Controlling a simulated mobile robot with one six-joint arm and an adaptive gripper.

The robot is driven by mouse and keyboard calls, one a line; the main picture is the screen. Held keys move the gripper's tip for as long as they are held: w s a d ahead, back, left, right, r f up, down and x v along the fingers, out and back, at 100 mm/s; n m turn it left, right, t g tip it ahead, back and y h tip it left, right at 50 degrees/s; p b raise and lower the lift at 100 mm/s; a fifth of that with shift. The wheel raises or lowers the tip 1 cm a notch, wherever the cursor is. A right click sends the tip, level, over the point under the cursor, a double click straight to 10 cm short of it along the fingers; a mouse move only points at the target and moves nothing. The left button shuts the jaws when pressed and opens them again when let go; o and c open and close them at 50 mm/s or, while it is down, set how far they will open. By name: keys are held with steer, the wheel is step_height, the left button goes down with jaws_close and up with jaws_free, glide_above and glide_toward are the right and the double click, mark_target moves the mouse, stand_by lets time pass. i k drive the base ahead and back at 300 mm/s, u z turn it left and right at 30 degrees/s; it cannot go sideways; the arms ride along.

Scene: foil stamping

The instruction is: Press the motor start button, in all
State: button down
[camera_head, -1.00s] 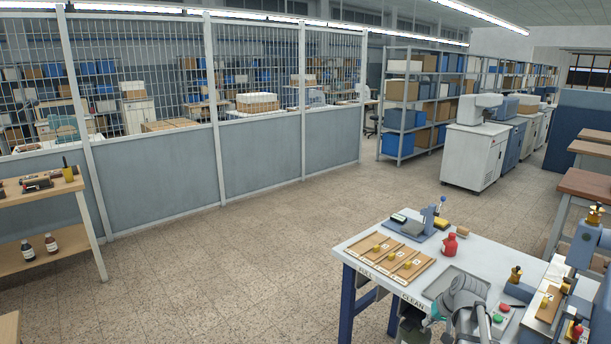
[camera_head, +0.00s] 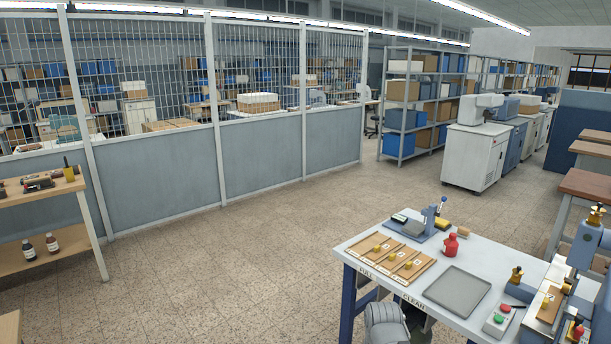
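A small light control box (camera_head: 489,328) lies on the right part of the white bench, between the grey tray and the stamping machine. It carries a red button (camera_head: 505,308) and a green button (camera_head: 499,319); any labels are too small to read. Both buttons are uncovered. A grey rounded part of my arm (camera_head: 385,324) shows at the bottom, in front of the bench edge. My gripper's fingers do not show.
The grey tray (camera_head: 457,291) looks empty. The blue-grey stamping machine (camera_head: 584,246) stands at right. The floor left of the bench is clear.

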mark_target(498, 318)
steer(key=z, duration=1.1)
steer(key=k, duration=0.5)
steer(key=i, duration=0.5)
steer(key=u, duration=0.05)
